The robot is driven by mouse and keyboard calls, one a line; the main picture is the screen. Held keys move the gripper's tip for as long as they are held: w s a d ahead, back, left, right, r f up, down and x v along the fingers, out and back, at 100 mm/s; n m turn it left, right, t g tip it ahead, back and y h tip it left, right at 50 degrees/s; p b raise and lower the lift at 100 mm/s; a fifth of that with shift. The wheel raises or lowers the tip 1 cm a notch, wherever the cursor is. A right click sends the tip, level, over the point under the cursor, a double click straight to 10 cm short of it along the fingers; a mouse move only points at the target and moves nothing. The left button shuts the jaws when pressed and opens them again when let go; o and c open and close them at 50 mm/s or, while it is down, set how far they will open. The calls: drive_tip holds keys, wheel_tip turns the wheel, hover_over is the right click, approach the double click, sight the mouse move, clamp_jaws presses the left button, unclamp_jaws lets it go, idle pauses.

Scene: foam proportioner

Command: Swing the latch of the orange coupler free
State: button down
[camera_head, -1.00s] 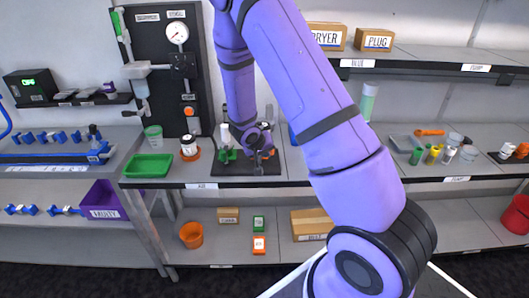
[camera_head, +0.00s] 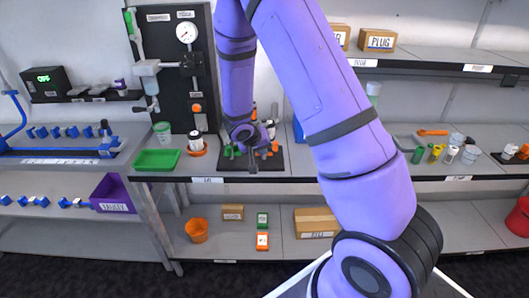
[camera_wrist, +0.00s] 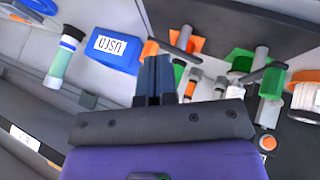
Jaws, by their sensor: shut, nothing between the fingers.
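The orange coupler (camera_wrist: 197,44) shows in the wrist view as an orange block with a grey cylindrical part, just above and right of my fingertips. Orange pieces (camera_head: 273,148) also show at the right of the black mat in the head view. My gripper (camera_wrist: 154,62) is shut and empty, its two dark fingers together, apart from the coupler in the picture. In the head view my gripper (camera_head: 252,160) is over the mat. I cannot make out the latch clearly; an orange-tipped part (camera_wrist: 150,48) shows by the fingertips.
Green and grey fittings (camera_wrist: 240,60) stand close on the same black mat (camera_head: 236,164). A green tray (camera_head: 157,160) lies left on the shelf. A pegboard with a gauge (camera_head: 187,33) rises behind.

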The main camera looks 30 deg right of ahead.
drive_tip(key=shift+s+a+r, duration=0.35)
drive_tip(key=shift+s+r, duration=0.1)
drive_tip(key=shift+r, duration=0.3)
drive_tip(key=shift+s+a+r, duration=0.4)
drive_tip(key=shift+s+r, duration=0.05)
drive_tip(key=shift+r, duration=0.35)
drive_tip(key=shift+s+a+r, duration=0.35)
drive_tip(key=shift+s+r, duration=0.1)
drive_tip(key=shift+r, duration=0.3)
drive_tip(key=s+a+r+y, duration=0.1)
drive_tip(key=s+r, duration=0.4)
drive_tip(key=r, duration=0.4)
drive_tip(key=s+a+r+y, duration=0.1)
drive_tip(key=s+r, duration=0.5)
drive_tip(key=r, duration=0.4)
drive_tip(key=s+a+r+n+t+y, duration=0.1)
drive_tip(key=s+a+r+n+y, duration=0.1)
drive_tip(key=s, duration=0.6)
drive_tip(key=s+a+r+n+t+y, duration=0.1)
drive_tip(key=s+a+r+n+y, duration=0.2)
drive_tip(key=s+a+r, duration=0.2)
drive_tip(key=s+r, duration=0.2)
drive_tip(key=s, duration=0.1)
drive_tip(key=shift+a+t, duration=0.15)
drive_tip(key=shift+t, duration=0.25)
